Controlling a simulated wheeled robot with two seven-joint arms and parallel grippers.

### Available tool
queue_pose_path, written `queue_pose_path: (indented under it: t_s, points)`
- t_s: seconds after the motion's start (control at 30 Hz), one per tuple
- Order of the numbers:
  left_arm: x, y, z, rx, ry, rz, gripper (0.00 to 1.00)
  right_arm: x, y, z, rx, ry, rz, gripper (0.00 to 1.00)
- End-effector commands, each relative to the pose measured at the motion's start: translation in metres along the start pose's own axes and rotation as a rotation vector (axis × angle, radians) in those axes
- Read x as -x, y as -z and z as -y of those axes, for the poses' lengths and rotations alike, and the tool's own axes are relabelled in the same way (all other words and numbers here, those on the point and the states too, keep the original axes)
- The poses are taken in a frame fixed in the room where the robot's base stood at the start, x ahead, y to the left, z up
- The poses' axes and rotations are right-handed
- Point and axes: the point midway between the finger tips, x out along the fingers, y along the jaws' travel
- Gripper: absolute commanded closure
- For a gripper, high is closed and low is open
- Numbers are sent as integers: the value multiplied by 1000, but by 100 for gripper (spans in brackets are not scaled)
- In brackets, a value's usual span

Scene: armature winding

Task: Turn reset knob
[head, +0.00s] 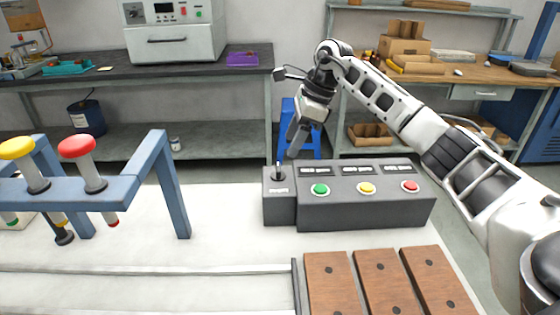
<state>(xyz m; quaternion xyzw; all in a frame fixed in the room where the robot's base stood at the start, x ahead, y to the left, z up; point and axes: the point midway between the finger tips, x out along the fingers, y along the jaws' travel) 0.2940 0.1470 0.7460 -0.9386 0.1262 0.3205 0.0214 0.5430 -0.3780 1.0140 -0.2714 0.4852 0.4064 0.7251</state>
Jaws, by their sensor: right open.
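The black reset knob (279,173) stands upright on top of a small dark box (279,205) with a label. This box adjoins the left end of a dark control panel (365,207). The panel has a green button (320,189), a yellow button (366,188) and a red button (410,186), each below a dark label plate. My right gripper (294,142) is open and points down, just above and slightly right of the knob. It appears empty; whether it touches the knob is hard to tell. My left gripper is not in view.
A blue frame (165,170) with a yellow-topped plunger (17,148) and a red-topped plunger (77,147) stands at left. Wooden blocks (376,282) lie in front of the panel. The white tabletop (225,240) between frame and panel is clear. Benches stand behind.

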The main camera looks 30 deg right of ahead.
Motion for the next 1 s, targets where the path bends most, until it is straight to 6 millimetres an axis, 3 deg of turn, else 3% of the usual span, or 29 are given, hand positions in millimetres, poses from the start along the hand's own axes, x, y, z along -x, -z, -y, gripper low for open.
queue_pose_path:
  t_s: [0.2, 0.4, 0.8, 0.97, 1.0]
  points:
    - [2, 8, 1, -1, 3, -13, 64, -45, -1, -1, 0, -4, 1, 40]
    - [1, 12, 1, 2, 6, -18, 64, -70, 0, 0, -1, -1, 1, 40]
    - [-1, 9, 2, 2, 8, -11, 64, -78, 0, 0, 0, 0, 0, 40]
    - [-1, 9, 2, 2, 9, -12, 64, -78, 0, 0, 0, 0, 0, 82]
    - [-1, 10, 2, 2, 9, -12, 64, -78, 0, 0, 0, 0, 0, 85]
